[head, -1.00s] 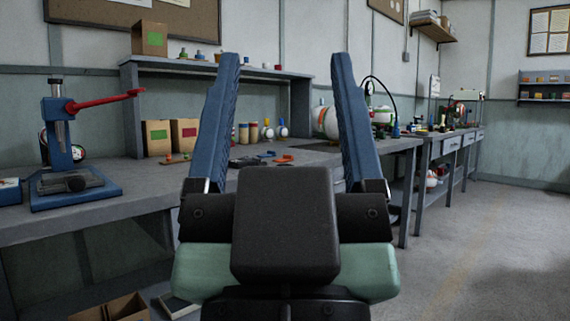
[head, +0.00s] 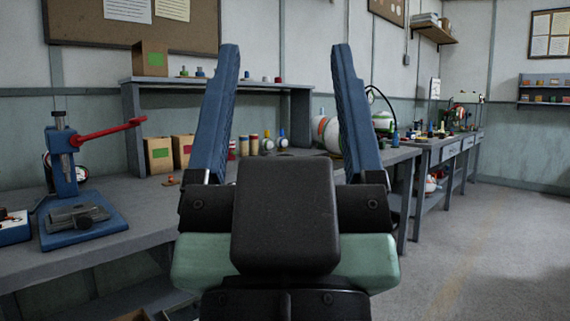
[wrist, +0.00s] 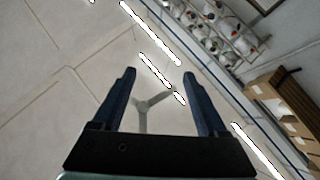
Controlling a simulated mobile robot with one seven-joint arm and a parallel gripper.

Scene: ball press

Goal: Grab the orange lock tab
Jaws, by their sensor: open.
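My gripper (head: 285,50) is open and empty, its two blue fingers pointing up in front of the head camera. In the wrist view the open fingers (wrist: 159,73) have only the ceiling between and beyond them. I cannot make out the orange lock tab in either current view. The part of the workbench (head: 150,215) behind my gripper is hidden. A small orange-red piece (head: 171,180) lies on the bench left of my gripper, too small to identify.
A blue press (head: 70,190) with a red lever (head: 108,131) stands on the bench at left. Cardboard boxes (head: 158,155) and small jars (head: 254,145) stand beneath a raised shelf (head: 270,86). Open floor (head: 480,250) lies at right. The wrist view shows ceiling lights (wrist: 155,70).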

